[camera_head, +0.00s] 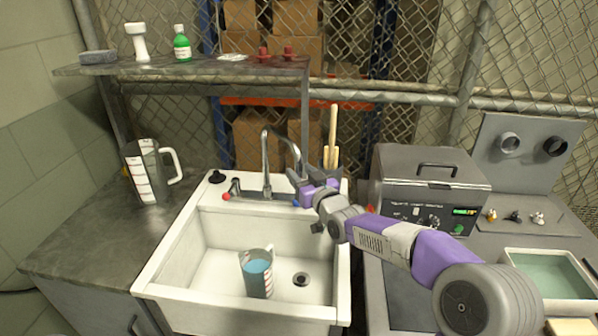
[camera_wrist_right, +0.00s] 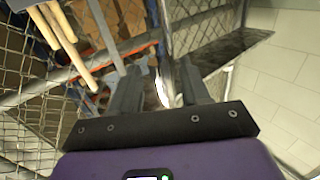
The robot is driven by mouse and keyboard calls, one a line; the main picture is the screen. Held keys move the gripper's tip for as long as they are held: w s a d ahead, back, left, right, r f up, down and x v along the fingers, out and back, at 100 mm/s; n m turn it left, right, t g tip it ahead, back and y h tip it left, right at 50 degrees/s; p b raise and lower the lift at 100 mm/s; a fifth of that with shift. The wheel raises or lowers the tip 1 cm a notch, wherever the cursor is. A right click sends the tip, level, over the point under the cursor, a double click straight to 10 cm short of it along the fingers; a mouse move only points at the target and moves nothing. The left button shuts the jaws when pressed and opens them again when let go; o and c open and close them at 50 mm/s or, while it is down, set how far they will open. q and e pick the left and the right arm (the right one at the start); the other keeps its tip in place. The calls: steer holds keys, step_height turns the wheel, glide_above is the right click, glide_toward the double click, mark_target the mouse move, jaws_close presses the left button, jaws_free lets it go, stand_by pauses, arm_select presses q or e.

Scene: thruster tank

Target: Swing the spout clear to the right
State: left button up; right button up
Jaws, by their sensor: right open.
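The chrome gooseneck spout (camera_head: 265,160) rises from the back ledge of the white sink (camera_head: 190,255) and arches over to the right, its end pointing down. My right gripper (camera_head: 310,174) is open beside the spout's outer end, just right of it. I cannot tell whether it touches. In the right wrist view the two dark fingers (camera_wrist_right: 160,88) stand apart, with a narrow bright strip between their tips; I cannot tell if it is the spout. My left gripper is not in view.
A clear jug of blue liquid (camera_head: 257,273) stands in the sink near the drain (camera_head: 301,279). A measuring pitcher (camera_head: 147,172) is on the left counter. A grey shelf (camera_head: 190,66) hangs above. Wooden handles (camera_head: 332,135) stand behind my gripper. A grey tank unit (camera_head: 425,180) is at right.

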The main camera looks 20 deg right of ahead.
steer(key=s, duration=0.6)
steer(key=shift+d, duration=0.4)
